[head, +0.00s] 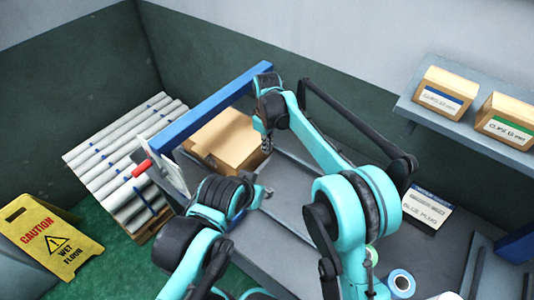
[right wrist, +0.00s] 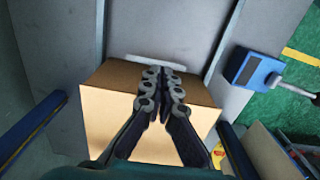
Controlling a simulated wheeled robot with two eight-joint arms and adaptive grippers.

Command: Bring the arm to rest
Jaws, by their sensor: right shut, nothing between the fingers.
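My right arm (head: 325,150) reaches in from the lower right, bent at the elbow over the grey table. In the right wrist view the right gripper's fingers (right wrist: 163,88) are together and empty, in front of the box (right wrist: 110,120). Whether they touch it I cannot tell. My left arm (head: 195,250) comes up from the bottom. Its gripper (head: 262,194) is small and partly hidden behind its wrist, over the table, so its opening is unclear.
The grey table (head: 290,215) has a blue rail (head: 215,100) at its back left. A blue plug carton (head: 428,207) and tape rolls (head: 401,283) are at right. A shelf (head: 470,130) holds two cartons.

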